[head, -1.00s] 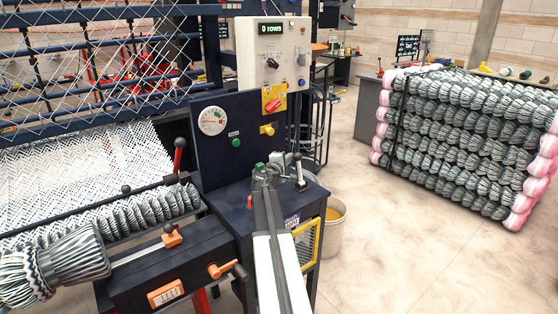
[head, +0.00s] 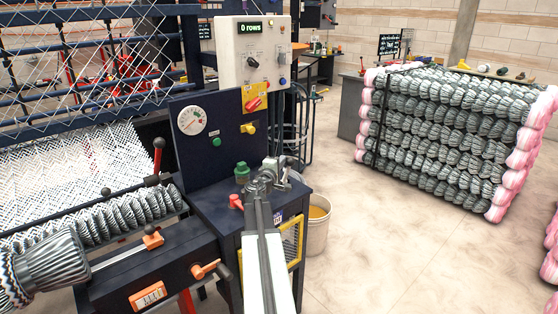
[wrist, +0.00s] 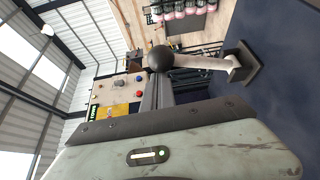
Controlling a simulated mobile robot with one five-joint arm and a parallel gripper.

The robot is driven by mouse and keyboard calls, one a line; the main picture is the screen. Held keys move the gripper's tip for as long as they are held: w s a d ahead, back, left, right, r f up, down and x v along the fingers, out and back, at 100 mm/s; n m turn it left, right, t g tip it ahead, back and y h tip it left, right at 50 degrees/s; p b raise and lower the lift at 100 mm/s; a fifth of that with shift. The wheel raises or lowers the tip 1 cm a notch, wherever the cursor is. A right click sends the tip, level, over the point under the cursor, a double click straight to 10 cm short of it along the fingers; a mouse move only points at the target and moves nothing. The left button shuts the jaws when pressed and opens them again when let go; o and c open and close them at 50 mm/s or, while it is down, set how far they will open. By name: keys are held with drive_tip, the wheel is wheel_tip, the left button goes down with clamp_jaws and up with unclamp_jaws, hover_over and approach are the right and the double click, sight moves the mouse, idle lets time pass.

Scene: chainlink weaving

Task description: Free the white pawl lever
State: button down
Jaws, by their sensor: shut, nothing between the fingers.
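In the wrist view the white pawl lever (wrist: 205,62) is a pale bar with a black ball knob at its left end and a dark square base at its right, on a dark blue surface. My gripper (wrist: 158,88) is shut and empty, its dark fingers pointing at the knob. The fingertips overlap the knob's lower edge in the picture; I cannot tell if they touch. In the head view my gripper (head: 264,180) is above the blue cabinet top (head: 215,205), and my gripper and arm largely hide the lever.
A green knob (head: 242,171) and a red handle (head: 236,202) stand left of my gripper. A control box (head: 253,60) reading "0 rows" and a blue panel with a dial (head: 192,120) rise behind. A bucket (head: 317,225) stands right of the cabinet. Open floor lies further right.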

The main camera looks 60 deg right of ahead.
drive_tip(key=shift+s+a+f, duration=0.1)
drive_tip(key=shift+s+f, duration=0.1)
drive_tip(key=shift+s, duration=0.35)
drive_tip(key=shift+s+a+f, duration=0.1)
drive_tip(key=shift+s+f, duration=0.05)
drive_tip(key=shift+s, duration=0.6)
drive_tip(key=w+r+p, duration=0.3)
drive_tip(key=w, duration=0.1)
drive_tip(key=s+a+f+b, duration=0.1)
drive_tip(key=a+f+b, duration=0.2)
drive_tip(key=a, duration=0.6)
drive_tip(key=shift+a+f+b, duration=0.15)
drive_tip(key=shift+f+b, duration=0.1)
drive_tip(key=shift+b, duration=0.3)
drive_tip(key=shift+s, duration=0.15)
